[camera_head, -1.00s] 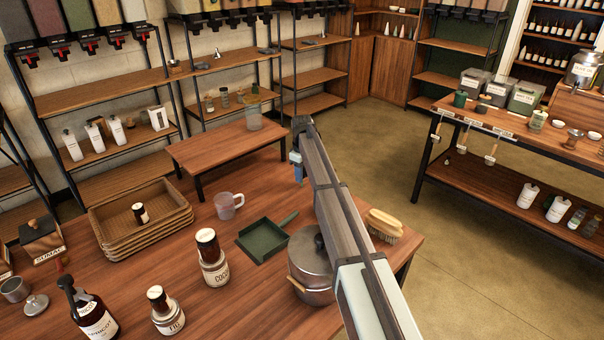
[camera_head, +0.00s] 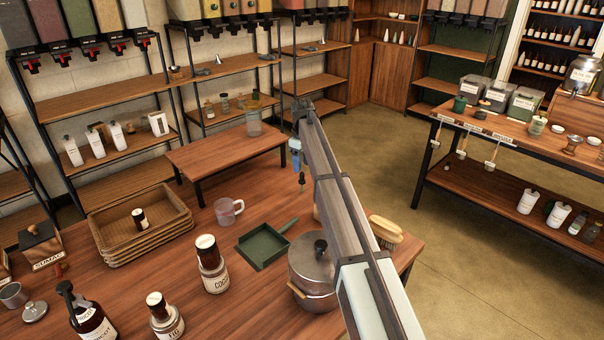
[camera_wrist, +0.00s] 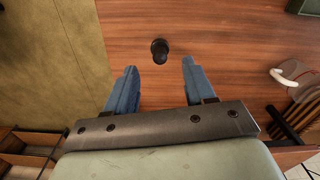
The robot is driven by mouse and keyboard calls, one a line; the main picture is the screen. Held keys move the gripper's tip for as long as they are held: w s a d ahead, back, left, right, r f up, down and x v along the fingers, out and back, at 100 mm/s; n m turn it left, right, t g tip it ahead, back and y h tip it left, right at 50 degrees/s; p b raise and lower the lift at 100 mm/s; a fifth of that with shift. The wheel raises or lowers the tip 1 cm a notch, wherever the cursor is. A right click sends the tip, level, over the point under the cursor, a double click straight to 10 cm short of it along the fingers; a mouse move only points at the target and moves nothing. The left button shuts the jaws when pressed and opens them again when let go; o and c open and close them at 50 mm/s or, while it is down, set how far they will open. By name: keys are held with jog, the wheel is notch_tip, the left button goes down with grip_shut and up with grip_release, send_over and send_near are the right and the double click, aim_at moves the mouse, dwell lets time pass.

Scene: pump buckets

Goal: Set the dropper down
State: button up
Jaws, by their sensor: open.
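The dropper is a small dark piece with a rounded bulb top (camera_wrist: 159,50). In the wrist view it is seen from above, beyond my fingertips and between their lines, apart from both. In the head view the dropper (camera_head: 301,182) is upright just below my gripper (camera_head: 295,158), over the far right part of the wooden table. I cannot tell for sure whether its tip touches the tabletop. My gripper's blue fingers (camera_wrist: 159,66) are open with nothing between them. The dropper's lower part is hidden under its bulb in the wrist view.
A clear mug (camera_head: 228,211), green dustpan (camera_head: 262,247), steel pot (camera_head: 315,262) and brush (camera_head: 385,232) stand near my arm. Stacked wooden trays (camera_head: 138,222) are at the left. The table's edge borders floor (camera_wrist: 45,70) in the wrist view. Tabletop around the dropper is clear.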

jog(key=shift+r, duration=2.3)
